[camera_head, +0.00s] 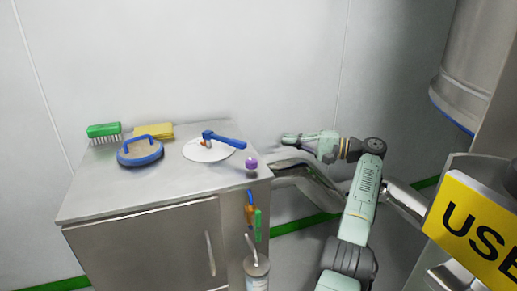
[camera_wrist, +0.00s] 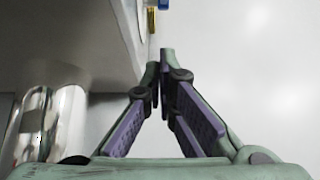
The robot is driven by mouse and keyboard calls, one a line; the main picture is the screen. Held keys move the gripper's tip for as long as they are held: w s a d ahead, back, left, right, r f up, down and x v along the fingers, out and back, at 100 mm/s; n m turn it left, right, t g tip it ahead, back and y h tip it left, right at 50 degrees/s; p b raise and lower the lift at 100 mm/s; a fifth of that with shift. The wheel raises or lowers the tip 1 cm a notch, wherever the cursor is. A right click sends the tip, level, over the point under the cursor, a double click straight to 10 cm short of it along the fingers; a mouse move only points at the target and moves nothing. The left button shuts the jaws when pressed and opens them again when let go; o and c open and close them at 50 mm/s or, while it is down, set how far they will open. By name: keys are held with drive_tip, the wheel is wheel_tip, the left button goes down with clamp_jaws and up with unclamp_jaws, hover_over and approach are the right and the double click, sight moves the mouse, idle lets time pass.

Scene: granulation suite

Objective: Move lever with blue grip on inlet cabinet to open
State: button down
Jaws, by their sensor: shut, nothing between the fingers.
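The lever with the blue grip (camera_head: 228,141) sits on a pale round plate (camera_head: 206,151) on top of the steel inlet cabinet (camera_head: 190,187). Its blue grip points right. My gripper (camera_head: 284,140) is to the right of the lever, beyond the cabinet's right edge, and apart from it. In the wrist view my gripper (camera_wrist: 160,58) is shut and empty, its fingertips close together. The cabinet's grey edge (camera_wrist: 75,35) shows at upper left there. A small blue piece (camera_wrist: 138,4) and a yellow piece (camera_wrist: 151,20) show at the top; I cannot tell what they are.
A green brush (camera_head: 104,130), a yellow block (camera_head: 154,131), a blue-rimmed round lid (camera_head: 140,152) and a purple knob (camera_head: 251,162) are on the cabinet top. A steel pipe (camera_head: 304,175) runs below my gripper. A yellow sign (camera_head: 478,230) stands at right.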

sight(224, 140)
drive_tip(key=shift+a+r+p, duration=0.1)
drive_tip(key=shift+a+p, duration=1.45)
drive_tip(key=shift+a, duration=4.3)
drive_tip(key=shift+s+a+r+p, duration=0.1)
drive_tip(key=shift+s+a+p, duration=0.2)
drive_tip(key=shift+s+p, duration=0.3)
drive_tip(key=shift+s+a+p, duration=0.3)
drive_tip(key=shift+s+p, duration=0.05)
drive_tip(key=shift+s, duration=0.45)
drive_tip(key=shift+s+a, duration=0.15)
drive_tip(key=shift+s, duration=0.2)
drive_tip(key=shift+w, duration=0.15)
